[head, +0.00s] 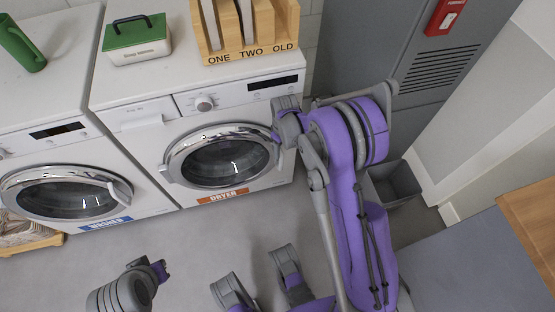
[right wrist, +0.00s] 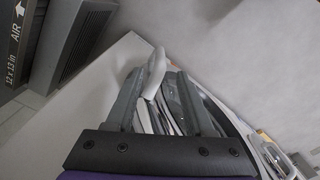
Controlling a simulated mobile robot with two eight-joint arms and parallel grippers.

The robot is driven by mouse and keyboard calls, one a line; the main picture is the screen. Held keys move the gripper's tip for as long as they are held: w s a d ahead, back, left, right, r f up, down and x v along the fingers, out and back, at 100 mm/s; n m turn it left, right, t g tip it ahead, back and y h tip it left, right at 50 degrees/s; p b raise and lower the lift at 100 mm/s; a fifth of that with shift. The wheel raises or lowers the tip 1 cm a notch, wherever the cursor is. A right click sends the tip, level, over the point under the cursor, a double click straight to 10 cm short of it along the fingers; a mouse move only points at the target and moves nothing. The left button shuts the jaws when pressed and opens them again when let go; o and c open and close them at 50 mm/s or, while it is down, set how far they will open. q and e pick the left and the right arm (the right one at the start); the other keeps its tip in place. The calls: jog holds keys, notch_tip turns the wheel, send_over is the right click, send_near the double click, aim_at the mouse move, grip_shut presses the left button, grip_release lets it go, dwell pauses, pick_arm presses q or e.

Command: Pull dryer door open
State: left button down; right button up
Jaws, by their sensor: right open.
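The dryer (head: 150,125) is a white front loader with an orange DRYER label (head: 223,195).
The washer (head: 60,145) stands left of the dryer. A wooden sorter (head: 228,50) and a green-lidded box (head: 137,50) sit on the dryer. A grey cabinet (head: 340,50) and a bin (head: 405,185) are at the right. The floor (head: 190,240) before the dryer is clear.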

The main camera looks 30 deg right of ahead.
aim_at(281, 158)
notch_tip(281, 158, down, 8)
jog(key=shift+a+r+b, duration=0.1)
jog(key=shift+a+b, duration=0.05)
jog(key=shift+b, duration=0.6)
jog(key=shift+c, duration=0.2)
grip_shut()
jog(key=shift+a, duration=0.15)
dwell(0.6)
